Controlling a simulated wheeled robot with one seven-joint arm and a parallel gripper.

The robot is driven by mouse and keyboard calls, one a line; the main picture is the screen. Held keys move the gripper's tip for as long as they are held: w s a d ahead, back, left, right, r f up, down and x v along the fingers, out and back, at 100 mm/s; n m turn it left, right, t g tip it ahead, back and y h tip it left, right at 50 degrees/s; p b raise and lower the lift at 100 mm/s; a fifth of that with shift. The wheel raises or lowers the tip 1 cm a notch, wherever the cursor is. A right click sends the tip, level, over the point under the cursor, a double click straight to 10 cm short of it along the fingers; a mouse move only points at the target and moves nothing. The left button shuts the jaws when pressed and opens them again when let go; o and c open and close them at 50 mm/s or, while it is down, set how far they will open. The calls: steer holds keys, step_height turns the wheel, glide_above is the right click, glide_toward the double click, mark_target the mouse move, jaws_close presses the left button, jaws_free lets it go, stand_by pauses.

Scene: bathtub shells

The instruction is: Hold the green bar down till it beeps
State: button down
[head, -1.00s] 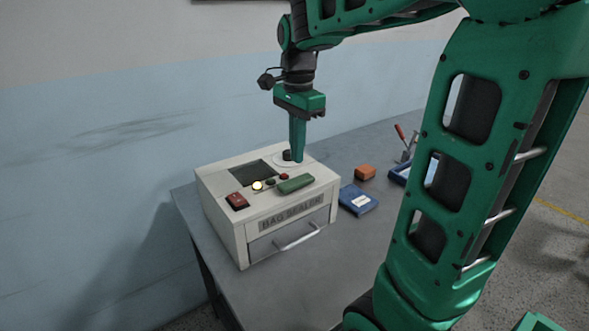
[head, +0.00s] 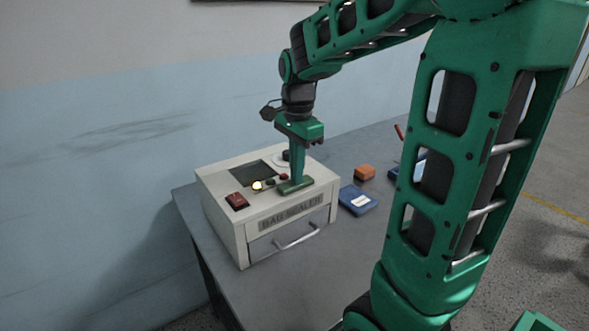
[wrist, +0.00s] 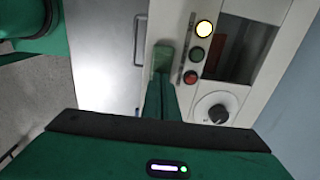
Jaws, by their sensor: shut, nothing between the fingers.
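The bag sealer (head: 225,208) is a cream box on the grey table. Its green bar (head: 288,189) lies on the top near the front edge; it also shows in the wrist view (wrist: 163,57). My gripper (head: 297,180) is shut and empty, pointing down with its fingertips over the bar. In the wrist view my fingers (wrist: 162,85) meet the near end of the bar and hide part of it. I cannot tell whether they press it or how far down it is. A round lamp (head: 257,186) beside the bar glows yellow-white.
The sealer top also has a red rocker switch (head: 237,201), a dark screen (head: 251,173), small green and red buttons, and a dial (wrist: 218,113). The table front is clear.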

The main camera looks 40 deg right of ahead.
steer(key=shift+s+f, duration=0.5)
steer(key=shift+f, duration=0.05)
steer(key=shift+s, duration=0.1)
stand_by(0.3)
steer(key=w+r, duration=0.3)
steer(key=shift+r, duration=0.1)
step_height(320, 180, up, 12)
steer(key=s, duration=0.2)
stand_by(0.5)
